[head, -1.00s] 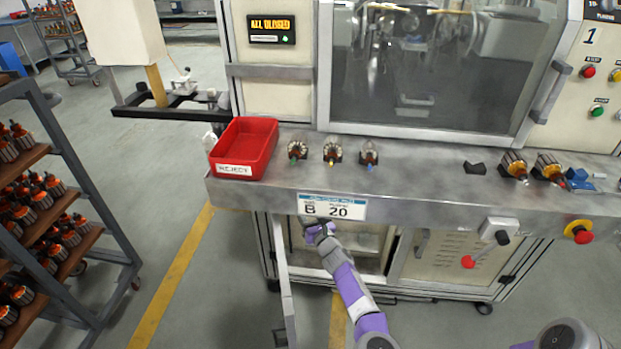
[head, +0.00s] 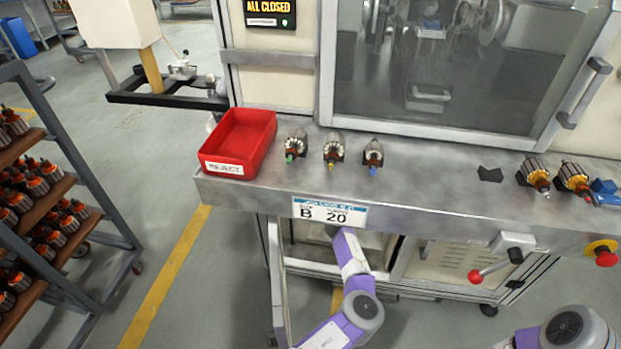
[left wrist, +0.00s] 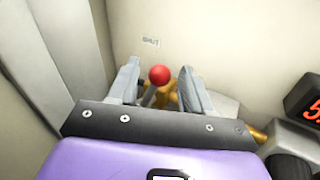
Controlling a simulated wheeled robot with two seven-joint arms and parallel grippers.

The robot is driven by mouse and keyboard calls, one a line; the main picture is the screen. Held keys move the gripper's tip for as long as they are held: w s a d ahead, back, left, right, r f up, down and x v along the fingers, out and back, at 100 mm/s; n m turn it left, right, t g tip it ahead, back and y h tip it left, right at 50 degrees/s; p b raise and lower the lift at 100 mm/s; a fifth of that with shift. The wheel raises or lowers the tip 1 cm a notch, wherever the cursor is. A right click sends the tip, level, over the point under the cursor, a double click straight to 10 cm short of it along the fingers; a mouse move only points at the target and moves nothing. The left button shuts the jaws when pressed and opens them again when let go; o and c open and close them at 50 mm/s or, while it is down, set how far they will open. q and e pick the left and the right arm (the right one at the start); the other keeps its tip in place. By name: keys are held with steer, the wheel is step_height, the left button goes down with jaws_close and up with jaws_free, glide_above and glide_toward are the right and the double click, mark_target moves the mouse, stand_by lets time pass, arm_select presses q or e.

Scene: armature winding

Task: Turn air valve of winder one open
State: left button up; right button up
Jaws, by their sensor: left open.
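The air valve shows in the left wrist view as a brass body (left wrist: 172,98) with a grey lever and a red ball knob (left wrist: 159,75), on a pale wall under a small label (left wrist: 150,42). My left gripper (left wrist: 160,67) is open, one finger on each side of the knob. I cannot tell whether either finger touches the lever. In the head view my left forearm (head: 350,255) reaches into the open cabinet under the counter, and the counter edge hides the gripper. My right gripper is out of view.
Cabinet walls stand close around the left gripper, with a red-digit gauge (left wrist: 305,105) at right. The open cabinet door (head: 277,285) stands left of my arm. Above, the counter (head: 430,195) bears a red reject bin (head: 213,165) and several armatures.

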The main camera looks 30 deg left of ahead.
arm_select(q)
steer(key=shift+x, duration=0.9)
jaws_close()
